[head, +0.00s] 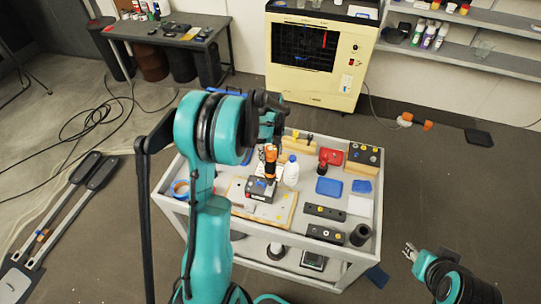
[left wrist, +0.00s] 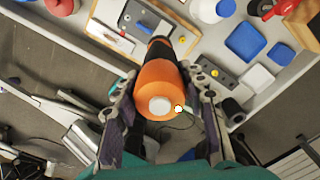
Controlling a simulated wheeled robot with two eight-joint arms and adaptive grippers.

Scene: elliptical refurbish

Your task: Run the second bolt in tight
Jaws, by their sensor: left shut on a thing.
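My left gripper (head: 270,138) is shut on an orange and black driver (head: 270,160), held over the cart. In the left wrist view, the fingers (left wrist: 158,105) flank the driver's orange body (left wrist: 160,80); its black end points away, and its tip is hidden. Below it in the head view is a dark grey and red block (head: 261,190) on a wooden board (head: 283,212). I cannot tell whether the driver touches a bolt. Black bars with small yellow spots lie to the right, one nearer the middle (head: 324,213) and one in front (head: 326,234). My right gripper (head: 410,251) is open and empty, off the cart.
A white bottle (head: 291,172) stands close to the right of the driver.

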